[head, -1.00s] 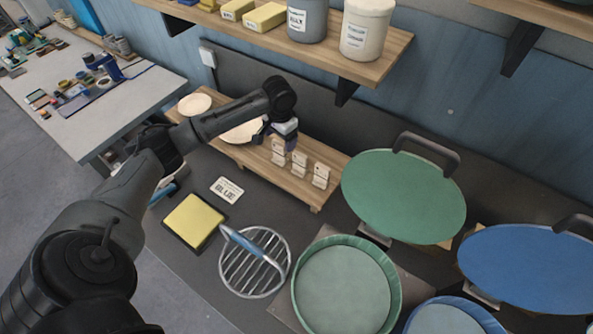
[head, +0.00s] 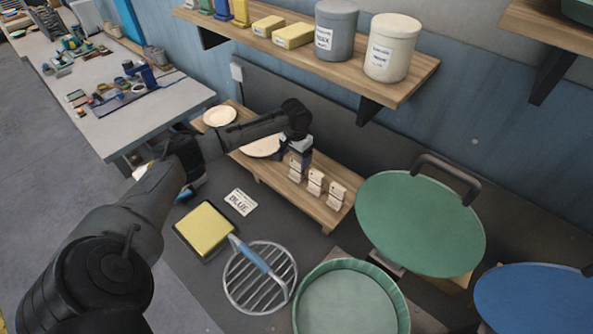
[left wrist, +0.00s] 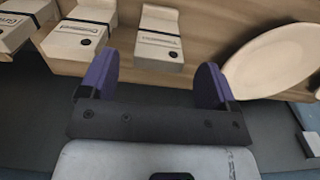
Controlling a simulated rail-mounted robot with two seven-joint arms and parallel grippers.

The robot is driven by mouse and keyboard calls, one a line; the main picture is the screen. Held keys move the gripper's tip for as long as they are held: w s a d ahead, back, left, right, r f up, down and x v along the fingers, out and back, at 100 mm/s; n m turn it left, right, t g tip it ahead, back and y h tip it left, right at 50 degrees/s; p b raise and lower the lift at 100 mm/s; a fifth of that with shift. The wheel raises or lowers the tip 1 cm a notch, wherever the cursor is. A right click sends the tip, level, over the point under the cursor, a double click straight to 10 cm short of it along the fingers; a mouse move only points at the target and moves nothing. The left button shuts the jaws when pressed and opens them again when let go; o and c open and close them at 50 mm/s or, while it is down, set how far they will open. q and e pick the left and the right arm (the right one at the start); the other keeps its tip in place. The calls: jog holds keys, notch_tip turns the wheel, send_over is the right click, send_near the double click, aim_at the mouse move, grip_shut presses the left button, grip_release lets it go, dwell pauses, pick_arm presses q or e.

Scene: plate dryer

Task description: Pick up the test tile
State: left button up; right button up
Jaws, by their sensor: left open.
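Several small pale test tiles with printed labels stand in a row on the low wooden rack (head: 262,178). In the head view they are the left tile (head: 297,168), the middle tile (head: 315,183) and the right tile (head: 336,194). My left gripper (head: 300,155) is open and empty, just over and behind the left tile. In the left wrist view, its two purple fingers (left wrist: 156,72) are spread, with one tile (left wrist: 160,42) ahead between them, and another tile (left wrist: 78,42) beyond the left finger. My right gripper is not in view.
Pale plates (head: 262,146) lie on the same rack, one close beside the right finger in the left wrist view. A yellow sponge (head: 204,229), a round wire grid (head: 260,280) and green pans (head: 420,222) stand in front and right. A shelf (head: 275,45) hangs above.

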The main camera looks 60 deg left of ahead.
aim_at(296, 176)
pick_arm(q)
jog(key=shift+w+f, duration=0.1)
jog(key=shift+f, duration=2.5)
jog(key=c, duration=1.1)
